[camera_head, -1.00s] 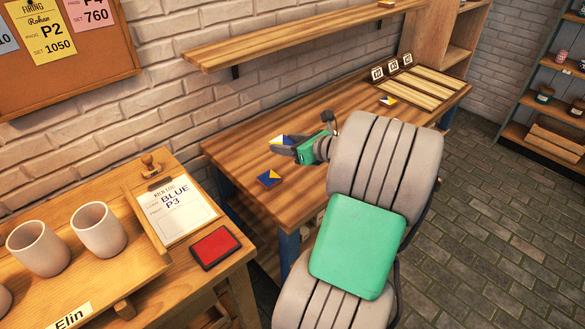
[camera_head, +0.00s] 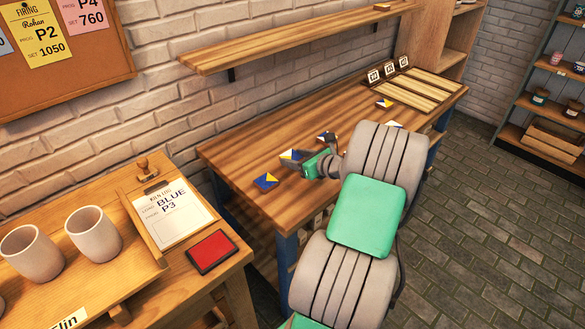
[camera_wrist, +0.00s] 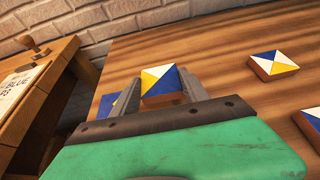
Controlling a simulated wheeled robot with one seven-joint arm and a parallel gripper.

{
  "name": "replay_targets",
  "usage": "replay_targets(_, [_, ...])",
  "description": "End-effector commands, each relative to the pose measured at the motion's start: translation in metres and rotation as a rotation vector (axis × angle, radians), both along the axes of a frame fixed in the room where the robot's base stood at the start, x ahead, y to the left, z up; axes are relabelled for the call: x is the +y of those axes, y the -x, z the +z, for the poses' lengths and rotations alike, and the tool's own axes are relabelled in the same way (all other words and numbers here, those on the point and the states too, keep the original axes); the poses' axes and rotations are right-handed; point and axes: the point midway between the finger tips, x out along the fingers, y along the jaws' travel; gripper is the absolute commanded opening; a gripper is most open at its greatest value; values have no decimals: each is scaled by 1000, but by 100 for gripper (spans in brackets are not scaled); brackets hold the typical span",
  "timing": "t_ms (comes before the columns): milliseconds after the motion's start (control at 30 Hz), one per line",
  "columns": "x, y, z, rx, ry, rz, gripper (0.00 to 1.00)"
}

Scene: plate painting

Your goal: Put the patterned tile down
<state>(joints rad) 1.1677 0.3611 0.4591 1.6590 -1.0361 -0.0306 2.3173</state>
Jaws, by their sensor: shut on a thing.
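The patterned tile (camera_wrist: 160,83), with blue, yellow and white triangles, is between the two fingers of my gripper (camera_wrist: 160,97) in the wrist view. The gripper is shut on it. In the head view the held tile (camera_head: 290,154) shows at the tip of my gripper (camera_head: 298,158), low over the wooden table (camera_head: 245,150). I cannot tell whether the tile touches the table. A similar tile (camera_head: 266,181) lies just left of it; in the wrist view this one (camera_wrist: 108,103) is partly hidden by a finger.
Another tile (camera_head: 326,137) lies right of the gripper, and further tiles (camera_head: 384,103) lie near a slatted wooden rack (camera_head: 425,90) at the far end. A side table with cups (camera_head: 93,234) and a red pad (camera_head: 212,250) stands at left. A shelf (camera_head: 300,35) hangs above.

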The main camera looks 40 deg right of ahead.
Motion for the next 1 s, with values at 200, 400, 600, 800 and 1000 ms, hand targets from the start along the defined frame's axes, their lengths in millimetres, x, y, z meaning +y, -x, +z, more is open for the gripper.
replay_targets(200, [4, -10, -30, 1, -3, -2, 1])
replay_targets(400, [3, -10, -42, -1, 3, -1, 1])
replay_targets(600, [3, -10, -45, -1, 1, -1, 1])
replay_targets(800, [3, -10, -45, 0, 1, -1, 66])
replay_targets(1000, [4, -10, -45, 0, 0, -1, 74])
